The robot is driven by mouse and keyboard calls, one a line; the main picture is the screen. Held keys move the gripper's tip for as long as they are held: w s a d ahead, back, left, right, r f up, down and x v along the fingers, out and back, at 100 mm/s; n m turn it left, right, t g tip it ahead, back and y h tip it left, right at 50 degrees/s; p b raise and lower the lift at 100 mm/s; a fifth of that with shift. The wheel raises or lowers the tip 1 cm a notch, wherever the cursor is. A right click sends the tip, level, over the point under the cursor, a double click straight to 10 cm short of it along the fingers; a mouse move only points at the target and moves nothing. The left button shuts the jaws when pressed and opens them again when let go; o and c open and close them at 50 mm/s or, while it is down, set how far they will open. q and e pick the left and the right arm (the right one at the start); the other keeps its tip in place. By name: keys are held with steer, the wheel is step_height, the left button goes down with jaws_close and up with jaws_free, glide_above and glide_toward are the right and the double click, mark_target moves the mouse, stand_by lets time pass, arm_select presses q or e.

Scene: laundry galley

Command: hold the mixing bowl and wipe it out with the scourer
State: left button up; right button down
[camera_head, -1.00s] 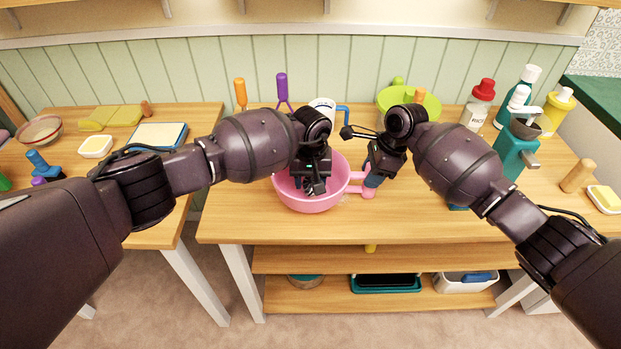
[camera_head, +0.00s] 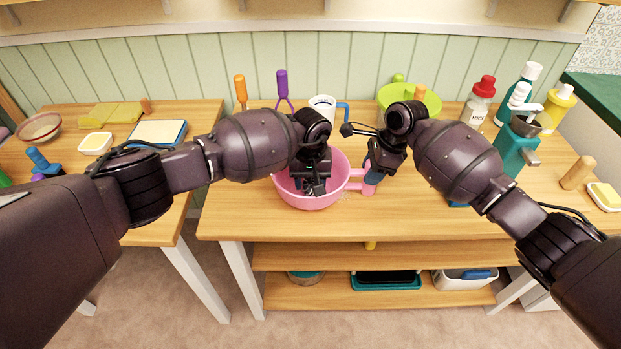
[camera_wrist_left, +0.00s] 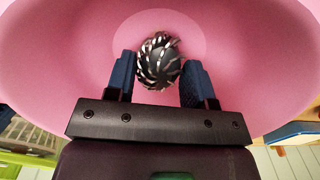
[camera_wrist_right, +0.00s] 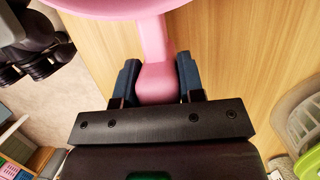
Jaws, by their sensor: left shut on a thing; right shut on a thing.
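The pink mixing bowl (camera_head: 309,202) stands on the wooden counter and opens upward. Its handle (camera_wrist_right: 155,40) sticks out to the right, and my right gripper (camera_wrist_right: 157,85) is shut on the handle's end. In the head view the right gripper (camera_head: 375,178) is beside the bowl. My left gripper (camera_head: 312,187) reaches down inside the bowl. In the left wrist view the left gripper (camera_wrist_left: 160,85) has the round dark scourer (camera_wrist_left: 158,62) with pale strands between its fingers, against the pink inner surface. The scourer is hidden in the head view.
A white mug (camera_head: 322,104) stands close behind the bowl. A green colander (camera_head: 409,98) is behind my right gripper.

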arm_select(q)
steer(key=shift+f, duration=0.15)
arm_select(e)
steer(key=shift+s+f, duration=0.15)
steer(key=shift+f, duration=0.1)
arm_select(q)
steer(key=shift+w+f, duration=0.1)
steer(key=shift+w, duration=0.55)
steer(key=shift+s, duration=0.1)
steer(key=shift+s, duration=0.7)
steer(key=shift+w, duration=0.15)
steer(key=shift+w, duration=0.65)
arm_select(e)
steer(key=shift+f, duration=0.1)
arm_select(q)
steer(key=shift+s, duration=0.15)
steer(key=shift+s, duration=0.65)
